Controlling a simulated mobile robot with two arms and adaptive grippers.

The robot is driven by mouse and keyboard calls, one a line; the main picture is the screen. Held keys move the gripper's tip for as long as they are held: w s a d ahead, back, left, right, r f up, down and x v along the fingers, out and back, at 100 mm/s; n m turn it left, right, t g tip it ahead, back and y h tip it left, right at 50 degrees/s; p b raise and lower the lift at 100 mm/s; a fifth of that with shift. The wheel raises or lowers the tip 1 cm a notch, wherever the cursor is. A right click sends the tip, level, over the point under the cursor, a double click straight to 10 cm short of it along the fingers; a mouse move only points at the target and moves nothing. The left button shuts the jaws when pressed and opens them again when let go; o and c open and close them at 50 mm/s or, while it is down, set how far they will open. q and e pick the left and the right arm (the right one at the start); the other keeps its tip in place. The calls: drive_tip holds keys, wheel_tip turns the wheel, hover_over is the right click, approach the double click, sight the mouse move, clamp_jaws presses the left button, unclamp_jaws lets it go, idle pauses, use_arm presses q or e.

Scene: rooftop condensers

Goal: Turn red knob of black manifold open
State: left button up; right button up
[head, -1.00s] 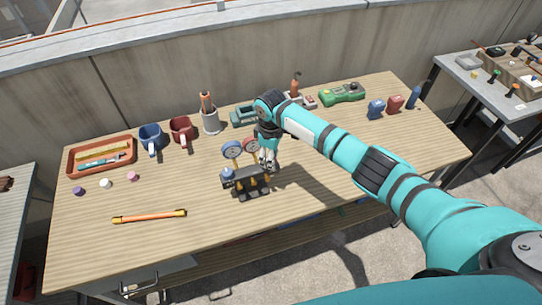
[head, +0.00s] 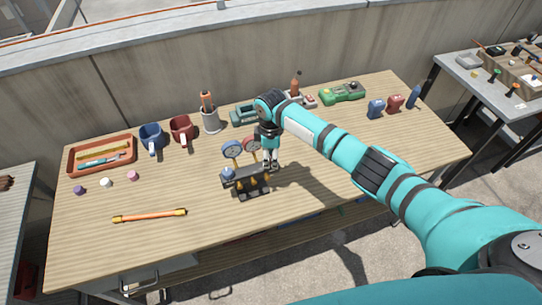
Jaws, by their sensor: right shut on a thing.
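The black manifold (head: 246,179) stands upright on the wooden workbench (head: 330,180). It has a blue knob (head: 227,173) at its left end, a blue gauge (head: 232,149) and a red gauge (head: 252,144) on top, and several yellow fittings below. My right gripper (head: 271,166) reaches down at the manifold's right end and is shut on the red knob there. The fingers and wrist hide the knob, so how far it is turned cannot be seen. My left gripper is not in view.
Behind the manifold stand a grey cup (head: 211,121), a red mug (head: 181,129), a blue mug (head: 151,137) and a green device (head: 342,92). An orange rod (head: 149,216) lies at the front left. The bench right of the manifold is clear.

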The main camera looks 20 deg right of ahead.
drive_tip(key=o, duration=1.1)
drive_tip(key=shift+o, duration=0.2)
wheel_tip(320, 180, up, 12)
